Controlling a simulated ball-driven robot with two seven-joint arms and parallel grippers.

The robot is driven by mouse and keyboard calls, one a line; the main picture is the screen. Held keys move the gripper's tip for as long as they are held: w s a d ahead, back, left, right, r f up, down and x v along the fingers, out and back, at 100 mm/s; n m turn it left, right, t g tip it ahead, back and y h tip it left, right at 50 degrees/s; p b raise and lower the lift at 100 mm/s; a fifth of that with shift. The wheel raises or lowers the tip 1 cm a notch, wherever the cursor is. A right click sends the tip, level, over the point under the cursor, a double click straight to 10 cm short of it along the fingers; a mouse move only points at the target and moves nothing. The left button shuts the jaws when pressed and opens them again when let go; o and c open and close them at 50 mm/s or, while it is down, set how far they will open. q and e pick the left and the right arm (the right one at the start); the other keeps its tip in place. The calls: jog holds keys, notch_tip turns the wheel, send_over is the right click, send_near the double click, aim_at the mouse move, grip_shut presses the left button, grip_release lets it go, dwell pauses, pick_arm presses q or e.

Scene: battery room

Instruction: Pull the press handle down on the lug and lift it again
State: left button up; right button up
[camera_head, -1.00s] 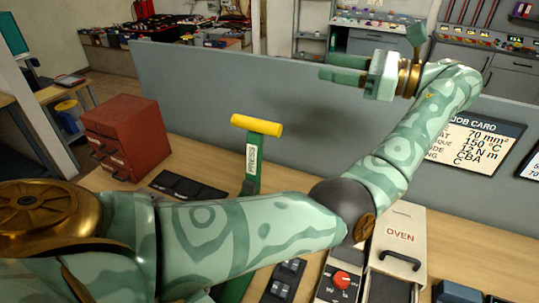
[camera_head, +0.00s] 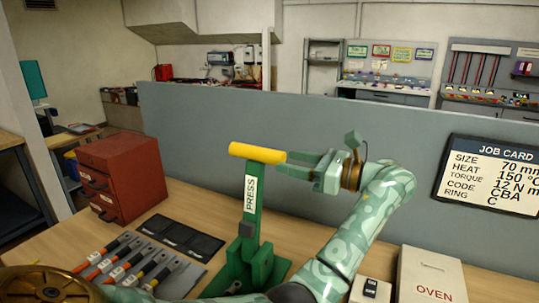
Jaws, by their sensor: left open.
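The green press (camera_head: 250,205), labelled PRESS, stands on the bench with its yellow handle (camera_head: 257,153) raised across its top. My left gripper (camera_head: 285,163) is open, its fingers pointing left at the right end of the yellow handle. Nothing shows between the fingers, and I cannot tell whether they touch the handle. A dark block (camera_head: 246,230) sits low on the press column. I cannot make out the lug; my left arm covers part of the press base. My right gripper is not in view.
A red drawer cabinet (camera_head: 122,177) stands at the left, with a row of tools (camera_head: 130,262) and dark mats (camera_head: 178,238) on the bench before it. The oven (camera_head: 430,275) is at the lower right. A grey partition (camera_head: 340,130) bearing a job card (camera_head: 490,180) runs behind.

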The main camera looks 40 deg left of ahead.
aim_at(270, 158)
pick_arm(q)
jog(key=x, duration=0.6)
grip_shut()
